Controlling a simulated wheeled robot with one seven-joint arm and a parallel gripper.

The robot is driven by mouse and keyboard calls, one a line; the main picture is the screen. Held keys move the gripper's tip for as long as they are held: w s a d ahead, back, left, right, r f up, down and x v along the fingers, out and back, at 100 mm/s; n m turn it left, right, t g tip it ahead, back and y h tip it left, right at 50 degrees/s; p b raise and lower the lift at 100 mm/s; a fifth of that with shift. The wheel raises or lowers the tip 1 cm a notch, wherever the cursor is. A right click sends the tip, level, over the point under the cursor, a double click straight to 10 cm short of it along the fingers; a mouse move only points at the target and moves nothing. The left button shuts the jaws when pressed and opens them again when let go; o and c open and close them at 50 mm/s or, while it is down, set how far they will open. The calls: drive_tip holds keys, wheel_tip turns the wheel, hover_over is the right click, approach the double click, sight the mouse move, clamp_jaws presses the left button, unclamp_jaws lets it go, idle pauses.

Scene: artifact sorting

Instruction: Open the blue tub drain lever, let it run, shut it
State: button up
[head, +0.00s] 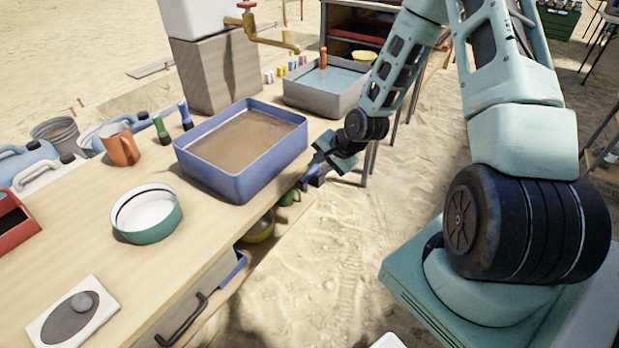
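The blue tub (278,158) stands on the wooden table near its right edge, holding murky brown water. My gripper (313,177) reaches down beside the table edge, just right of the tub's near right corner. A small dark blue piece shows at the fingertips; I cannot tell whether it is the drain lever or part of my gripper. The lever is not clearly visible elsewhere. The fingers are small and dark here, so I cannot tell whether they are open or shut, or touching anything.
A grey tub (322,97) of clear water stands behind, with a brass tap (262,40) to its left. A green-rimmed white bowl (146,213) and an orange mug (121,146) stand left. Below the table edge are a yellow bowl (260,228) and a green object (290,197). Sand lies right.

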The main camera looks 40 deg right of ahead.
sight(306, 178)
drive_tip(key=x, duration=0.6)
drive_tip(key=shift+c, duration=0.4)
clamp_jaws()
